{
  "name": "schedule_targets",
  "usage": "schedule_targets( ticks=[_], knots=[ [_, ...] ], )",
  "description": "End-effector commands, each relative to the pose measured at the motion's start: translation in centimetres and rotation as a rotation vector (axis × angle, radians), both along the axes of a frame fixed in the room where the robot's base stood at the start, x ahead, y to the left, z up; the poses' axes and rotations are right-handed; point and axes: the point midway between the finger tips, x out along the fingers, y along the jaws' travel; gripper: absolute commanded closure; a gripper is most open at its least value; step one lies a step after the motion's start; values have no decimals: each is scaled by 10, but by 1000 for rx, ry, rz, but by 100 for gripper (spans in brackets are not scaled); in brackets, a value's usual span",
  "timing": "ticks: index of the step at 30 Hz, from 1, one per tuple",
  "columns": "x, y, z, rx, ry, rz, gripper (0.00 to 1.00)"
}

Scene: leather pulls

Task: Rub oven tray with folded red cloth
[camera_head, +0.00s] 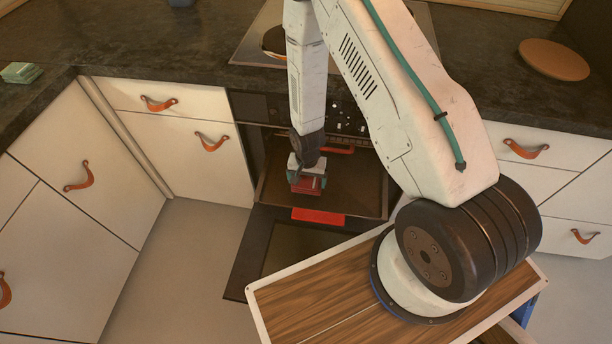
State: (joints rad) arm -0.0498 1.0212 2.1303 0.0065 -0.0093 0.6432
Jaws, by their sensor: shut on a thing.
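My gripper (307,168) points down in front of the oven. It is shut on the folded red cloth (307,185), a small red block-like stack under the jaws. The dark oven tray (350,190) is pulled out at the oven, below and around the cloth. The cloth is over the tray's left-middle part; I cannot tell whether it touches the surface. My arm hides some of the oven front above.
The oven door (290,250) hangs open, with a red strip (318,216) near its upper edge. White drawers with orange leather pulls (212,142) stand on both sides. A folded green cloth (20,72) and a round wooden board (554,60) lie on the dark counter.

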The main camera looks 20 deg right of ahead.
Motion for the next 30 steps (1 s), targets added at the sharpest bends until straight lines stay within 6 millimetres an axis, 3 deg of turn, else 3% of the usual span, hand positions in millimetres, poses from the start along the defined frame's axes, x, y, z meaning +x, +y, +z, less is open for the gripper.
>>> schedule_targets(
  ticks=[9, 26, 30],
  knots=[
    [0, -1, 24, 1, -1, -1, 28],
    [1, -1, 25, 1, -1, 1, 28],
    [9, -3, 37, 1, -3, 34, 28]
  ],
)
